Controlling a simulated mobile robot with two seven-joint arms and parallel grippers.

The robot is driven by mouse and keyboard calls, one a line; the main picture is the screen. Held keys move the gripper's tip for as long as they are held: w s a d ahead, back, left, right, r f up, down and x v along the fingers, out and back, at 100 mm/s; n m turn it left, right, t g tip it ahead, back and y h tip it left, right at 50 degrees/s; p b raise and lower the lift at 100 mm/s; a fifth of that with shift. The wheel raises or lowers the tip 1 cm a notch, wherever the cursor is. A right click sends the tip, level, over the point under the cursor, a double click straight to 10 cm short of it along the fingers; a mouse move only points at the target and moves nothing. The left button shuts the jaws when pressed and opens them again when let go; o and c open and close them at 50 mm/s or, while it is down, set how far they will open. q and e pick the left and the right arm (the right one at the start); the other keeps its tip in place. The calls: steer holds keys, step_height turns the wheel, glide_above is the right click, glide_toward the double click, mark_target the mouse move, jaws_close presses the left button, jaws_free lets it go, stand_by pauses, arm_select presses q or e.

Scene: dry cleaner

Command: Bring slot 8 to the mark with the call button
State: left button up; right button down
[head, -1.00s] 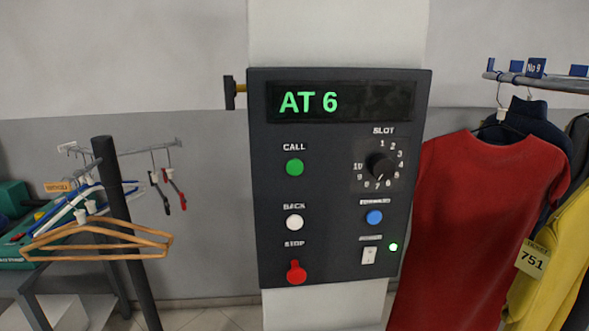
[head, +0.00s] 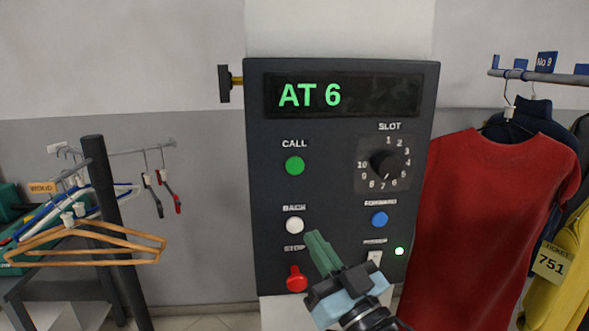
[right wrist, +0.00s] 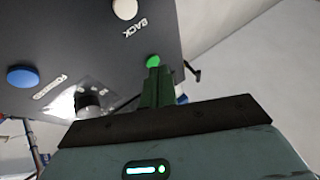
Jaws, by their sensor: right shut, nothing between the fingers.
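A dark control panel (head: 345,210) hangs on a pale column. Its display (head: 342,95) reads "AT 6" in green. The round slot dial (head: 386,164) is at the upper right; its pointer seems to face down near 7, but is small. The green call button (head: 294,166) is at the left, and it also shows in the right wrist view (right wrist: 154,61), just beyond the fingertips. My right gripper (head: 318,242) is shut and empty in front of the panel's lower part; its fingers also show in the wrist view (right wrist: 155,78). My left gripper is not in view.
The white back button (head: 294,225), red stop button (head: 297,280) and blue forward button (head: 379,219) are close around my right gripper. A switch (head: 374,258) sits beside a lit green lamp. Garments hang from a rail (head: 545,77) at the right; wooden hangers (head: 90,245) hang at the left.

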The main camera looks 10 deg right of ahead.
mark_target(295, 166)
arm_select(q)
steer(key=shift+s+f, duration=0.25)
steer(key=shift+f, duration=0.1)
arm_select(e)
step_height(295, 166, up, 8)
steer(key=s+a+n+y, duration=0.1)
steer(key=n+y, duration=0.1)
steer(key=y, duration=0.1)
steer(key=shift+s+a+r+t, duration=0.2)
steer(key=shift+s+a+t, duration=0.15)
steer(key=shift+a+t, duration=0.05)
steer(key=shift+w, duration=0.1)
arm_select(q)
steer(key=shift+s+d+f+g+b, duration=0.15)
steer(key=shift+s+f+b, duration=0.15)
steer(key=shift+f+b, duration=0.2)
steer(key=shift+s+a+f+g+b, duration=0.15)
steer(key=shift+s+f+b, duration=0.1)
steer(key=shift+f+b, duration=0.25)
arm_select(e)
steer(key=w, duration=0.8)
steer(key=shift+w, duration=0.3)
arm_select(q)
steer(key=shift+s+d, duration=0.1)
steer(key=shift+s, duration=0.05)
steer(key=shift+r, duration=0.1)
arm_select(e)
steer(key=shift+w, duration=0.15)
